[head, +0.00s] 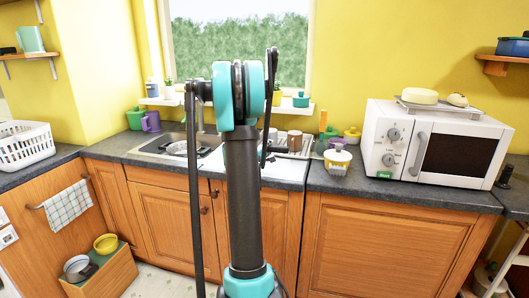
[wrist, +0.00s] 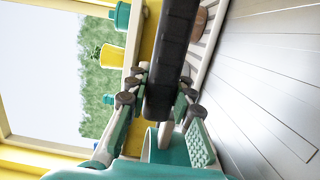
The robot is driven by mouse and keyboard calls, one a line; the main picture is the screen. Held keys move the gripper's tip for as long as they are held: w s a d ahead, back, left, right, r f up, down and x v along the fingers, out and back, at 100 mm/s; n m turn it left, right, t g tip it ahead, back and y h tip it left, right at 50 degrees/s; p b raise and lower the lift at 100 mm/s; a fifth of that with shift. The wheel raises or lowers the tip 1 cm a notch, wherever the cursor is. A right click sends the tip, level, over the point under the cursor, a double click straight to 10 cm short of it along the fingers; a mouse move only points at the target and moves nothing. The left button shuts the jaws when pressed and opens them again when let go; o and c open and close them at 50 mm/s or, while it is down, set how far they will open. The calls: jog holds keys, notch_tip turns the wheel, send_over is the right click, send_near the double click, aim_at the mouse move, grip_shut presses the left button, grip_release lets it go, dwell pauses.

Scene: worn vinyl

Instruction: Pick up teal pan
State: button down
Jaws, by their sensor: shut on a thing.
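In the wrist view my gripper (wrist: 158,100) is shut on a long dark bar that runs up to the top edge. I take it for the handle of the teal pan (wrist: 172,55); the pan's body is not clearly seen. In the head view my own arm stands in front of the sink and hides my gripper and what it holds.
A sink (head: 165,146) and a rack with mugs (head: 294,142) lie behind my arm. A white microwave (head: 436,142) stands at right, and a white basket (head: 24,147) at left. A teal lidded pot (head: 301,100) sits on the window shelf. Pale slats (wrist: 260,90) lie close beside my gripper.

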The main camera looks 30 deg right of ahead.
notch_tip(320, 180, up, 19)
dwell(0.5)
dwell(1.2)
